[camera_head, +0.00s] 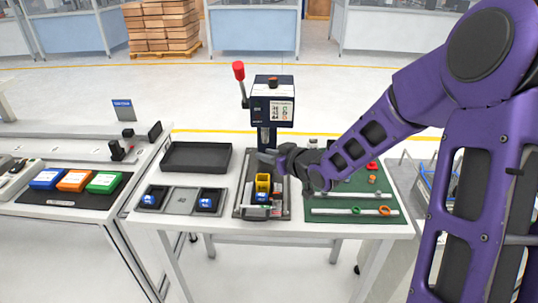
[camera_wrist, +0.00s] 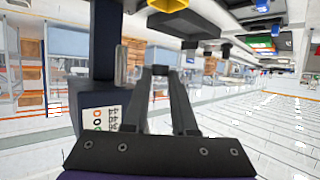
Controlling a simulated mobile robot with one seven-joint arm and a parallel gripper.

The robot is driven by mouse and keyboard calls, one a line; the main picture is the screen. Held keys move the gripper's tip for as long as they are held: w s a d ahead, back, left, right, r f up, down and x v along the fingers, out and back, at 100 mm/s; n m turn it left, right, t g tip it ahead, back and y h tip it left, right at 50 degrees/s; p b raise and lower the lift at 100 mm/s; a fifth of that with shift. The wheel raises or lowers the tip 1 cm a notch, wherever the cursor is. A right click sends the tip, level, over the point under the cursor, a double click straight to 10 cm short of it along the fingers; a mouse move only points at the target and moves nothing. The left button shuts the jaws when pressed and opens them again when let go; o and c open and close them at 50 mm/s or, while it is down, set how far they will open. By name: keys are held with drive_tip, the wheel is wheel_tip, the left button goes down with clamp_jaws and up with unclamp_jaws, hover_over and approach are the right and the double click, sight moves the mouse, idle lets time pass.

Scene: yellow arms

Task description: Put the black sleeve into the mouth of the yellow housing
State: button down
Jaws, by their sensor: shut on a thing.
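The yellow housing (camera_head: 263,183) stands on the press's base, below the press head. Part of it also shows at the top edge of the wrist view (camera_wrist: 168,5). My gripper (camera_head: 266,156) reaches in from the right, just above the housing and close to the press column. In the wrist view my gripper's dark fingers (camera_wrist: 160,70) close together at their tips. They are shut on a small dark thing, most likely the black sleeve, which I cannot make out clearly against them. The sleeve's tilt and its exact offset from the housing's mouth cannot be told.
The press (camera_head: 272,102) with a red-knobbed lever (camera_head: 239,72) rises behind my gripper. An empty black tray (camera_head: 196,158) lies left of it. A green mat (camera_head: 335,211) with rods and rings lies right. A grey panel (camera_head: 181,201) holds two blue-marked blocks at front left.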

drive_tip(key=shift+a, duration=0.15)
drive_tip(key=shift+f, duration=1.25)
drive_tip(key=shift+f+b, duration=1.3)
drive_tip(key=shift+f, duration=0.9)
drive_tip(key=c, duration=0.6)
unclamp_jaws()
drive_tip(key=shift+c, duration=0.2)
